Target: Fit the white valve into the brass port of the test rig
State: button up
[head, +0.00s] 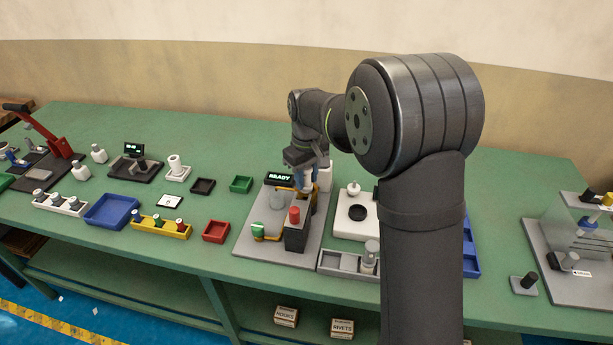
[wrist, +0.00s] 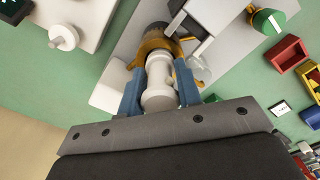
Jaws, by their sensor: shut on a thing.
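My gripper (head: 306,178) is over the back right of the test rig (head: 246,248) in the head view. In the wrist view its two blue fingers (wrist: 159,82) are shut on the white valve (wrist: 159,97), one on each side. The far end of the valve meets the brass port (wrist: 152,44), roughly in line with it. I cannot tell how deep it sits. In the head view my gripper and arm hide most of the valve and port. The rig has a lit READY display (head: 280,179), a red-topped post (head: 295,215) and a green knob (head: 258,228).
A white plate with a black ring (head: 357,212) stands right of the rig, and a grey tray (head: 340,262) lies in front of it. Green (head: 241,184) and red (head: 216,231) bins stand to the left. Bare green table lies behind the rig.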

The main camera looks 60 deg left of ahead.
jog(key=o, duration=0.8)
jog(key=shift+f, duration=0.15)
jog(key=shift+o, duration=0.2)
notch_tip(320, 180, up, 12)
jog(key=shift+r, duration=0.2)
notch_tip(320, 180, down, 12)
jog(key=shift+f, duration=0.1)
jog(key=shift+r, duration=2)
